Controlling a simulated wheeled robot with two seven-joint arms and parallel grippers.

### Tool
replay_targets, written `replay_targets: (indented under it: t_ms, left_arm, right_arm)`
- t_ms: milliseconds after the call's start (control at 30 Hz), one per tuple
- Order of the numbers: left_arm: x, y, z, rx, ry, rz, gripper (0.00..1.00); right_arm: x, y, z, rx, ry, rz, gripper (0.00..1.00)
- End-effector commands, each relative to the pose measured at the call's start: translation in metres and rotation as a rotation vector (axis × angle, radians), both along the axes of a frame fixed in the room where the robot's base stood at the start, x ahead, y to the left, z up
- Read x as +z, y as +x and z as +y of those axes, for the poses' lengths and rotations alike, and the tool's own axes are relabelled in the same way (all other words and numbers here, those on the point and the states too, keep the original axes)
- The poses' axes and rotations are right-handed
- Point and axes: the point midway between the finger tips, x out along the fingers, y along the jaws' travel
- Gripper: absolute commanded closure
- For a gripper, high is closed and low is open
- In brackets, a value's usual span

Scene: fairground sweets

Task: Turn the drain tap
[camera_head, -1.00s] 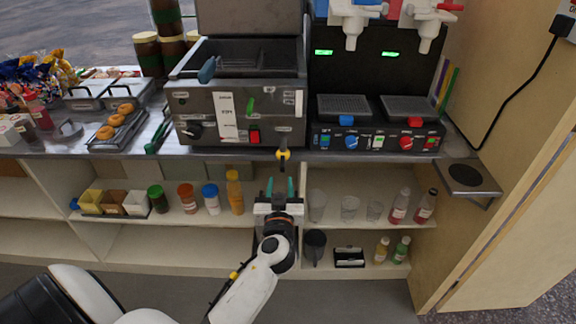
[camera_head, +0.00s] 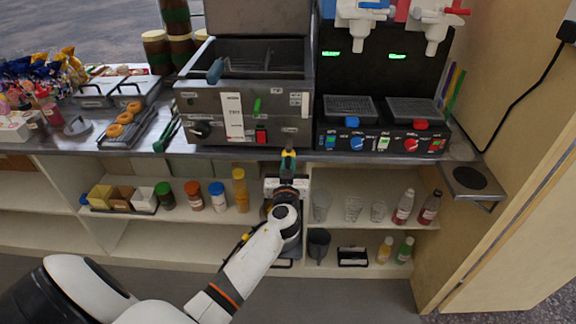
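The drain tap (camera_head: 289,152) is a small yellow handle at the counter's front edge, below the right side of the steel fryer (camera_head: 243,98). My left gripper (camera_head: 288,160) is right at the tap, reaching up from below. Its teal fingers are close together with the yellow handle between their tips. The fingers and wrist hide the lower part of the tap. My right gripper is not in view.
A drink dispenser (camera_head: 381,140) stands right of the fryer. Shelves below hold a mustard-coloured bottle (camera_head: 240,190) left of my arm and clear cups (camera_head: 321,205) right of it. A doughnut tray (camera_head: 126,127) lies at left.

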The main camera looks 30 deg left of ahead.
Motion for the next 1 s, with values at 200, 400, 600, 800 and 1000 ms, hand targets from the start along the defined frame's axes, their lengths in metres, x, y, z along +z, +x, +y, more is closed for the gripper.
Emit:
replay_targets:
  t_ms: [200, 400, 600, 800, 1000]
  left_arm:
    - [0.000, 0.000, 0.000, 0.000, 0.001, 0.001, 1.00]
    - [-0.001, 0.000, 0.000, 0.001, 0.030, 0.018, 1.00]
    - [-0.002, 0.000, 0.000, 0.001, 0.118, 0.072, 1.00]
    - [-0.002, 0.000, -0.001, 0.000, 0.261, 0.159, 1.00]
    - [-0.001, 0.000, -0.001, 0.000, 0.423, 0.259, 1.00]
  right_arm:
    - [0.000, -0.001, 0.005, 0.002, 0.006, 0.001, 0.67]
    - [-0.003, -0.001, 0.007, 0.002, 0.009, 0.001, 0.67]
    - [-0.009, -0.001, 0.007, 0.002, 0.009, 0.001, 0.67]
    - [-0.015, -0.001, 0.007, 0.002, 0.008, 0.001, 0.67]
    - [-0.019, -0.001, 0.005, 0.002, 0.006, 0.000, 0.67]
